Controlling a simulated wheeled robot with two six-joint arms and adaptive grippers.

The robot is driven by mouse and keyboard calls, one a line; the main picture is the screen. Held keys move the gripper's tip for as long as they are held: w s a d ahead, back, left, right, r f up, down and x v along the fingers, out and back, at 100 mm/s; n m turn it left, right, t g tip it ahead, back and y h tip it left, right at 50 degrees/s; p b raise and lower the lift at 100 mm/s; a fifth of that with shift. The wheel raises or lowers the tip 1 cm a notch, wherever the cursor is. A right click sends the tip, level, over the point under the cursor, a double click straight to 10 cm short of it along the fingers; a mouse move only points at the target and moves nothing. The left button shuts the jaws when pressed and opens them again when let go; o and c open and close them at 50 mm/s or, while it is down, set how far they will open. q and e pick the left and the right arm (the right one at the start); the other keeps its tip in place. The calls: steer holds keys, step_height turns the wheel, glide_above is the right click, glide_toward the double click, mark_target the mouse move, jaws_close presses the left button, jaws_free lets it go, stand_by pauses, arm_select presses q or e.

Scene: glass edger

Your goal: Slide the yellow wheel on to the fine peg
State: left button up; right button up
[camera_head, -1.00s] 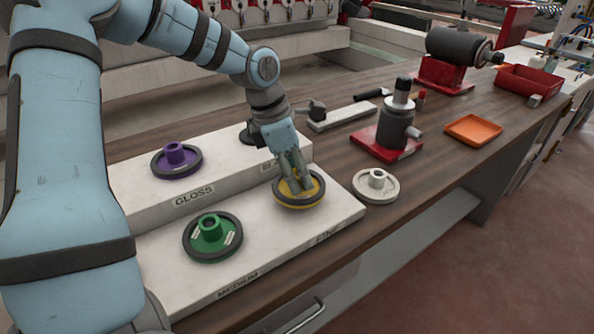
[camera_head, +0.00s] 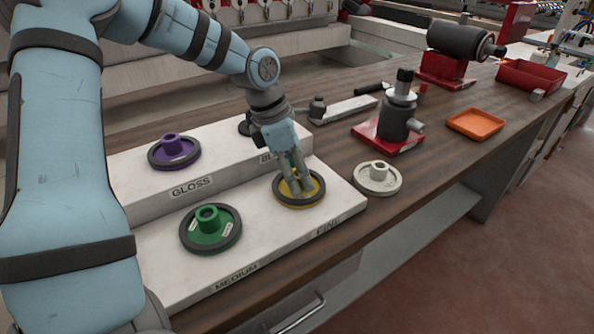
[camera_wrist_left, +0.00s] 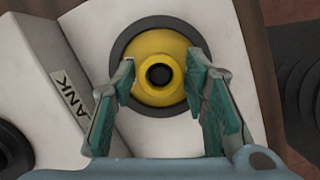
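The yellow wheel (camera_head: 313,195), with a dark grey rim, lies flat on the lower white step (camera_head: 262,222) at the FINE label (camera_head: 328,227). The wheel also shows in the left wrist view (camera_wrist_left: 158,51), its hub (camera_wrist_left: 159,74) with a dark hole. The fine peg cannot be made out; the wheel covers that spot. My left gripper (camera_head: 295,190) is over the wheel. In the left wrist view its green-padded fingers (camera_wrist_left: 163,98) are spread on both sides of the hub, with gaps to it. My right gripper is not in view.
A green wheel (camera_head: 210,238) sits at MEDIUM, a purple wheel (camera_head: 174,153) at GLOSS on the upper step. A pale wheel (camera_head: 377,178) lies on the brown bench right of the steps. Behind it are a red-based fixture (camera_head: 398,125) and an orange tray (camera_head: 475,123).

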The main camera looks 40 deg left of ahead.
arm_select(q)
steer(key=shift+o, duration=1.1)
steer(key=v, duration=1.2)
